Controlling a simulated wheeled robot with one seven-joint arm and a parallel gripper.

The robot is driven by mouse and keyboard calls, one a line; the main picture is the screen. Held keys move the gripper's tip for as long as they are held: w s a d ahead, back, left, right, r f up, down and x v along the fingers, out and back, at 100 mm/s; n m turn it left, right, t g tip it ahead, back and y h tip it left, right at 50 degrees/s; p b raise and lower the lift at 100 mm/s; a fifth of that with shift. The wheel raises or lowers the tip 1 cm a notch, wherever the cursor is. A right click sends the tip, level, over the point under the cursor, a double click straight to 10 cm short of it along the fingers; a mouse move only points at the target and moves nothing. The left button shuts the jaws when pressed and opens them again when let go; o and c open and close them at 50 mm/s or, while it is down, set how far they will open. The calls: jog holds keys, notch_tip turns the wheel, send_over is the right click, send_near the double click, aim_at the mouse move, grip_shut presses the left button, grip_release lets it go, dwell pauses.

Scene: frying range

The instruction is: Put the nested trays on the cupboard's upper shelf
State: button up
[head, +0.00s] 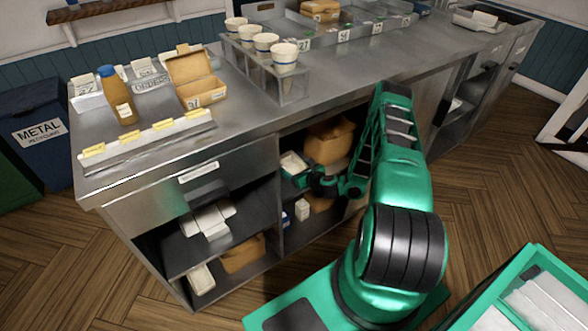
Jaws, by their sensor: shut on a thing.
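The cupboard (262,158) is the open-fronted space under the steel counter, with an upper and a lower shelf. My gripper (306,178) reaches into the opening of its right-hand bay at upper-shelf height. It is shut on what look like the nested trays (293,162), a small pale, shallow shape at its tip. The trays are small and partly hidden by the gripper, so I cannot tell whether they touch the shelf. A brown paper bag (330,142) stands on the upper shelf to the right, behind my gripper.
White packages (208,219) lie in the left bay. Small white items (302,210) stand on the lower level below my gripper. The counter above holds paper cups (284,57) in a rack, a cardboard box (194,77) and an orange bottle (116,97).

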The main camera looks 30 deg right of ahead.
jog(key=o, duration=1)
jog(key=shift+f, duration=0.1)
jog(key=v, duration=1.2)
jog(key=shift+s, duration=0.1)
